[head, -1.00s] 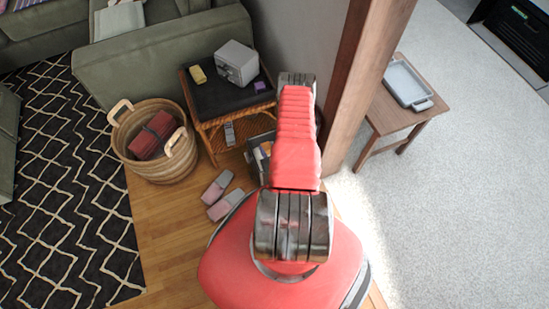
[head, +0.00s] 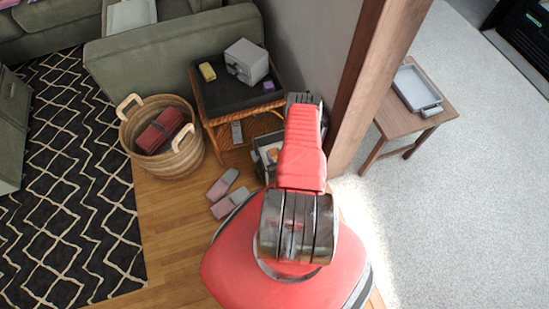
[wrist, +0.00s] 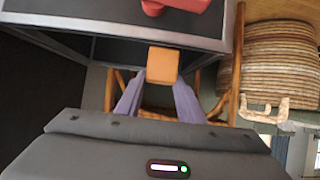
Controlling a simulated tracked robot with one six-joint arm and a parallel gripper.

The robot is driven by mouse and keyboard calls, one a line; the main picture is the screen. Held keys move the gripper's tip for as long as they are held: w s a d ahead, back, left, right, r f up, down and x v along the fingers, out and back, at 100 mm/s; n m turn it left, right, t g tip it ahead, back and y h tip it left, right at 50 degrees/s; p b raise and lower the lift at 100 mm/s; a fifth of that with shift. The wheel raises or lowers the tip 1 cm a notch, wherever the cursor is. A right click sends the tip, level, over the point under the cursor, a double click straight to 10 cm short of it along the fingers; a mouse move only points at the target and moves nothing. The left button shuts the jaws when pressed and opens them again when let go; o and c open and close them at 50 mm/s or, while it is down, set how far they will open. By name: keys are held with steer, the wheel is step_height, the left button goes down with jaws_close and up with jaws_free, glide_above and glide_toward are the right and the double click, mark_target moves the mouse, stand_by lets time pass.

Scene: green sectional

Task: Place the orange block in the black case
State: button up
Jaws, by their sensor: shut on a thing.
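The orange block (wrist: 163,65) is between the two purple-grey fingers of my gripper (wrist: 160,88) in the wrist view. My gripper is shut on it. Beyond the block is a dark open box with a grey rim (wrist: 205,44), which seems to be the black case. The block overlaps its near edge in the picture, and I cannot tell its height over it. In the head view the black case (head: 259,165) stands on the floor by the wicker table, partly hidden by my red arm, with pale and orange-toned contents. My gripper is hidden there.
A wicker table (head: 215,128) carries a grey safe (head: 247,62), a yellow block (head: 208,71) and a purple block (head: 268,86). A woven basket (head: 140,168) and slippers (head: 223,185) are to the left. A wooden post (head: 360,80) stands close on the right.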

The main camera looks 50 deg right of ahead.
mark_target(274, 159)
steer(key=shift+f, duration=1.85)
steer(key=shift+f, duration=0.6)
steer(key=o, duration=1.1)
steer(key=shift+c, duration=0.2)
steer(key=shift+r, duration=0.1)
